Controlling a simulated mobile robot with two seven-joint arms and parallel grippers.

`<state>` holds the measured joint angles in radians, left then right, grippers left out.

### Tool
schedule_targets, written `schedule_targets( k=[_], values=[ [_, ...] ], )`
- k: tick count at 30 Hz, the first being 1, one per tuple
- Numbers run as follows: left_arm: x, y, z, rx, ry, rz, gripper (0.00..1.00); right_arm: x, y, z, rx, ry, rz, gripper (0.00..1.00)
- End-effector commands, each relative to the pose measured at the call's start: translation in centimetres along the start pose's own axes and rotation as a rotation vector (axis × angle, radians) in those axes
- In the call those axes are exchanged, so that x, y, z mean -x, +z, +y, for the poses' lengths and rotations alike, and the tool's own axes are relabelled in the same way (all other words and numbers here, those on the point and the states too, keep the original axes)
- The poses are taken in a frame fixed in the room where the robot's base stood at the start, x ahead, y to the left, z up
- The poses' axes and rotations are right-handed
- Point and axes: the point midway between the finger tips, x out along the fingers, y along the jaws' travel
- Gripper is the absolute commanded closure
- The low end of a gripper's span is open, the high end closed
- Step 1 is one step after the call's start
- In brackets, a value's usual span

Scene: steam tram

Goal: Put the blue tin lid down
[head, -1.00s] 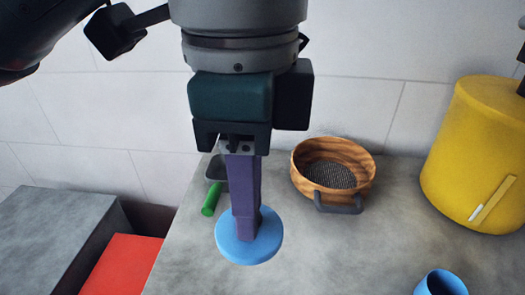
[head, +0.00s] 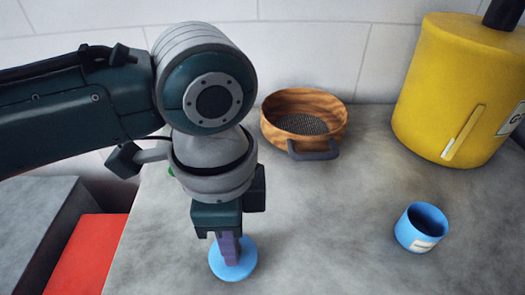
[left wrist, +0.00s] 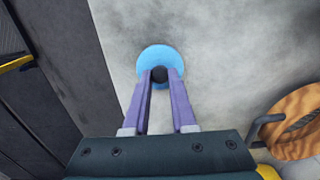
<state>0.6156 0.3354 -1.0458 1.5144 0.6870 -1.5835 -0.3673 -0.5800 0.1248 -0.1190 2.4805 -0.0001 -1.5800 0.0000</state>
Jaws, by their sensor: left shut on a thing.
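The blue tin lid (head: 219,268) is a flat round disc low at the worktop in the head view. It also shows in the left wrist view (left wrist: 160,52), with a dark knob (left wrist: 159,74) at its middle. My left gripper (head: 230,262) points down, its purple fingers shut on the knob. I cannot tell whether the lid touches the worktop or hangs just above it. An open blue tin (head: 416,238) with a pale label stands upright to the right, apart from the lid. My right gripper is not in view.
A wooden-rimmed sieve (head: 334,127) stands behind, and a big yellow canister (head: 440,95) at the back right. The grey worktop (head: 330,220) is clear between lid and tin. Its left edge drops toward a red surface (head: 88,255). My arm mostly hides a green-handled item.

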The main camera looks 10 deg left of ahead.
Motion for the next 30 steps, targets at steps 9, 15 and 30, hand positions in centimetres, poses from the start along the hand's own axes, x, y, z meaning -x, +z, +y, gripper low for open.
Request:
schedule_targets(
  k=[9,15,30],
  values=[
    [-2.1,0.0,0.0,-0.001,-0.001,0.000,1.00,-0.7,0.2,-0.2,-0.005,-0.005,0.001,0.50],
    [-2.4,0.0,0.0,-0.001,0.000,0.000,1.00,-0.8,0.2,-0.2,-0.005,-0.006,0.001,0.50],
    [-2.4,0.0,0.0,-0.001,0.000,0.000,0.46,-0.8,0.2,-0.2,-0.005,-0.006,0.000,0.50]
  ],
)
